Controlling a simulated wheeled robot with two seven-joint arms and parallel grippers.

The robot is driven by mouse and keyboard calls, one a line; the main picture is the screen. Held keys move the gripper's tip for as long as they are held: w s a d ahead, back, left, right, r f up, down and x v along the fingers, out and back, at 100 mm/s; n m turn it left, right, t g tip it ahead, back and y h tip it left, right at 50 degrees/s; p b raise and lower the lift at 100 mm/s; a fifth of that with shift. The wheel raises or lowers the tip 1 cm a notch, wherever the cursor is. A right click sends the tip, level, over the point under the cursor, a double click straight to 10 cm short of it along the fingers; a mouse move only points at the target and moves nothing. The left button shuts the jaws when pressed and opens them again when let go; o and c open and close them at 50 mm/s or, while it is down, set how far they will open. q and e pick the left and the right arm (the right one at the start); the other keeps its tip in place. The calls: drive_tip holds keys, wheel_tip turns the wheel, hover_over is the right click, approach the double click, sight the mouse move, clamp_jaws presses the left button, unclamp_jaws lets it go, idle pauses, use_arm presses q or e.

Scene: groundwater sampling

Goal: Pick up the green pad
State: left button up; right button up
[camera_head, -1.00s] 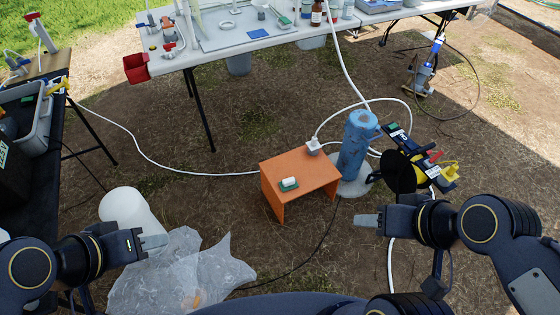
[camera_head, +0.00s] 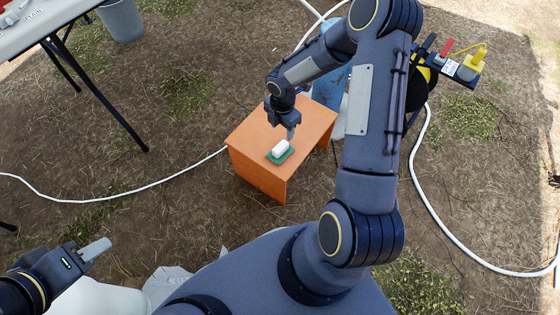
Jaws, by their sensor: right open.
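The green pad (camera_head: 286,156) lies on top of a small orange table (camera_head: 248,136). A white block (camera_head: 280,148) rests on the pad and hides part of it. My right gripper (camera_head: 291,134) points down just above and behind the pad and white block, open. I cannot tell whether its fingertips touch anything. My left gripper (camera_head: 97,249) is at the lower left, far from the pad. Its fingers overlap in this view, so its opening is unclear.
A blue cylinder (camera_head: 328,88) stands behind the orange table, partly hidden by my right arm. A cable reel with plugs (camera_head: 452,64) is at the upper right. A white hose (camera_head: 125,190) runs over the ground to the table. A larger table (camera_head: 40,28) stands upper left.

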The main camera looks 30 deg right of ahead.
sight(281, 146)
drive_tip(key=shift+n, duration=0.4)
wheel_tip(281, 146, down, 5)
drive_tip(key=shift+a+f+b, duration=0.1)
drive_tip(key=shift+a+b, duration=0.05)
drive_tip(key=shift+b, duration=0.55)
drive_tip(key=f+b, duration=0.2)
drive_tip(key=f, duration=0.1)
drive_tip(key=f+b, duration=0.1)
drive_tip(key=f, duration=0.1)
drive_tip(key=shift+s+a, duration=0.25)
drive_tip(key=shift+a, duration=0.05)
drive_tip(key=shift+r, duration=0.1)
drive_tip(key=shift+c, duration=0.4)
drive_tip(key=c, duration=1)
